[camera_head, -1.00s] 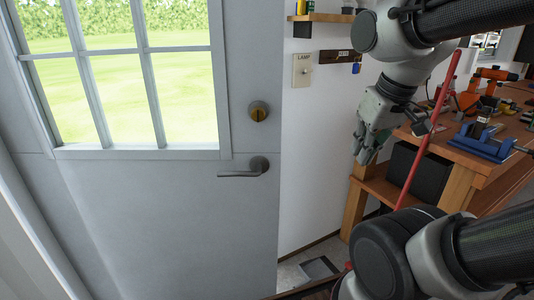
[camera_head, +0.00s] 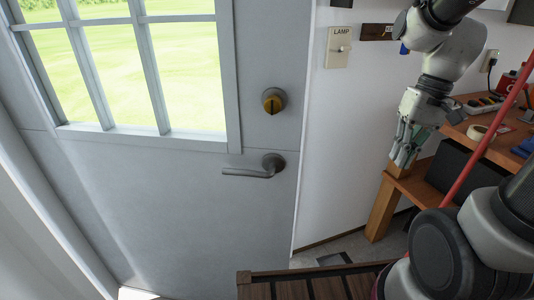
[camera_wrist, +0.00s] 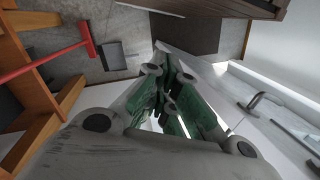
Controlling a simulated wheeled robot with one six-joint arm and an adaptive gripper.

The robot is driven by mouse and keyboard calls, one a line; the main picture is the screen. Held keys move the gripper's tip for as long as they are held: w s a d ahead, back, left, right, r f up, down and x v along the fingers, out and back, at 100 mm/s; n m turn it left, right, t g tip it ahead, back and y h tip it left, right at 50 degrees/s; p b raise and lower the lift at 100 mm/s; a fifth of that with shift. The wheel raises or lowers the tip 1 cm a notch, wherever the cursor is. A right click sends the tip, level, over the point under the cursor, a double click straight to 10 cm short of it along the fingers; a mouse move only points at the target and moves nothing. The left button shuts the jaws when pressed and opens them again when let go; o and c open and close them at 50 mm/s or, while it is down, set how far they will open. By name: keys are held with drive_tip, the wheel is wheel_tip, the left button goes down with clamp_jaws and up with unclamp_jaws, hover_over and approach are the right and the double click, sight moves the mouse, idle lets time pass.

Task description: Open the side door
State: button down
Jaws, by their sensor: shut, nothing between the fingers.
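The side door (camera_head: 200,200) is grey with a paned window and fills the left of the head view. It looks closed. Its lever handle (camera_head: 254,168) points left and lies level, with a round lock with a brass thumb-turn (camera_head: 273,101) above it. My gripper (camera_head: 402,160) hangs right of the door, in front of the white wall, apart from the handle. In the wrist view my gripper (camera_wrist: 170,100) has its green-padded fingers close together, with nothing held. The handle (camera_wrist: 268,100) shows at the right of that view.
A wooden workbench (camera_head: 385,205) with tools stands at the right. A red pole (camera_head: 487,145) crosses in front of it. A dark slatted wooden surface (camera_head: 320,286) is at the bottom. A lamp switch plate (camera_head: 339,47) is on the wall. The space before the door is open.

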drive_tip(key=w+a+f+m+g+y, duration=0.1)
drive_tip(key=w+a+f+g+y, duration=0.3)
drive_tip(key=w+a+f+y, duration=0.55)
drive_tip(key=w+a+f+n+t+y, duration=0.2)
drive_tip(key=w+a+t+y, duration=0.35)
drive_tip(key=w+a, duration=0.6)
drive_tip(key=s+a, duration=0.2)
drive_tip(key=a, duration=0.6)
drive_tip(key=shift+s+a+g+y, duration=0.35)
drive_tip(key=shift+g+y, duration=0.05)
drive_tip(key=shift+g, duration=0.05)
drive_tip(key=shift+f, duration=0.1)
